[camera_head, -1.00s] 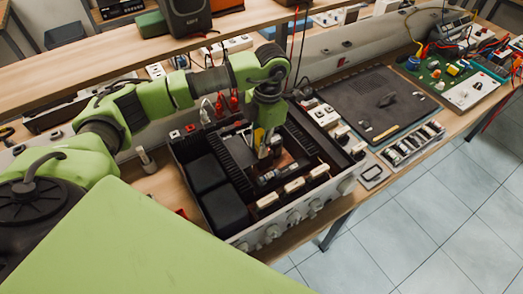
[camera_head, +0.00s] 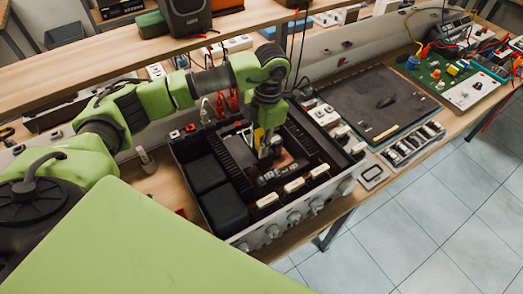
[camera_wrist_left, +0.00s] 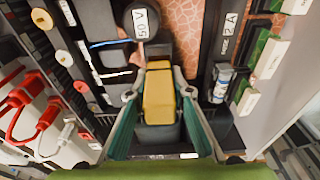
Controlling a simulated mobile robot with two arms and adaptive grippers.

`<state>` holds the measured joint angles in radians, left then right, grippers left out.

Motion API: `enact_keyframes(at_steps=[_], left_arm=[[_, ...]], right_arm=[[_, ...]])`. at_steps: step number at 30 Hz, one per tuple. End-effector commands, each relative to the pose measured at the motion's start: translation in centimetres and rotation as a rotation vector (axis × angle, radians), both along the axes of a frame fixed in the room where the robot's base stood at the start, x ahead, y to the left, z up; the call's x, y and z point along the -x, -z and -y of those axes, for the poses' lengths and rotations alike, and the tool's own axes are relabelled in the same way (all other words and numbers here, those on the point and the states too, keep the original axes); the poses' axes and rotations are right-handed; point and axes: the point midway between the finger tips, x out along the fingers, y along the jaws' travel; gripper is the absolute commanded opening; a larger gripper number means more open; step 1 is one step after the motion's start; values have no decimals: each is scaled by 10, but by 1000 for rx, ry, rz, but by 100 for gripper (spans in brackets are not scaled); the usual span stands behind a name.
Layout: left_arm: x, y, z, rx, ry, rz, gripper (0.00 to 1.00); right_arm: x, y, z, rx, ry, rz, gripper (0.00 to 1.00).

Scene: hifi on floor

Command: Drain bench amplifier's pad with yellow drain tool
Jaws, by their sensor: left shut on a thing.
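The bench amplifier (camera_head: 238,242) sits open-topped on the bench, its knobs facing the front edge. My left gripper (camera_head: 263,143) reaches down into it from above. In the left wrist view the gripper (camera_wrist_left: 159,100) is shut on the yellow drain tool (camera_wrist_left: 159,92), which points down into the amplifier. The tool also shows as a small yellow patch in the head view (camera_head: 258,137). A round black part marked 50 V (camera_wrist_left: 141,20) stands just beyond the tool's end. The tool's tip and the pad under it are hidden. My right gripper is not in view.
Two black blocks (camera_head: 224,209) fill the amplifier's left side. Red and white leads (camera_wrist_left: 40,115) stand close to the gripper. A dark mat (camera_head: 367,101) and a parts tray (camera_head: 412,144) lie to the right. A shelf (camera_head: 180,45) runs behind.

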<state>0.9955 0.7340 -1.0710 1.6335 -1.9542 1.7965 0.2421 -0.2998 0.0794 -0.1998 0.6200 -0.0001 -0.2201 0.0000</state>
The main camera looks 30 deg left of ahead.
Motion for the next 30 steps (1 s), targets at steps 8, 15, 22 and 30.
enact_keyframes(at_steps=[8, 15, 22, 30], left_arm=[[1, -1, 0, -1, 1, -4, 0], [0, -18, 0, -1, 0, -1, 0], [0, -35, 0, 1, 0, 1, 0], [0, -54, 0, 0, 0, 1, 0]], right_arm=[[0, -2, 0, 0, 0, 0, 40], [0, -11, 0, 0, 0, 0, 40], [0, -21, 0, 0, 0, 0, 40], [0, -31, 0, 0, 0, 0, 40]])
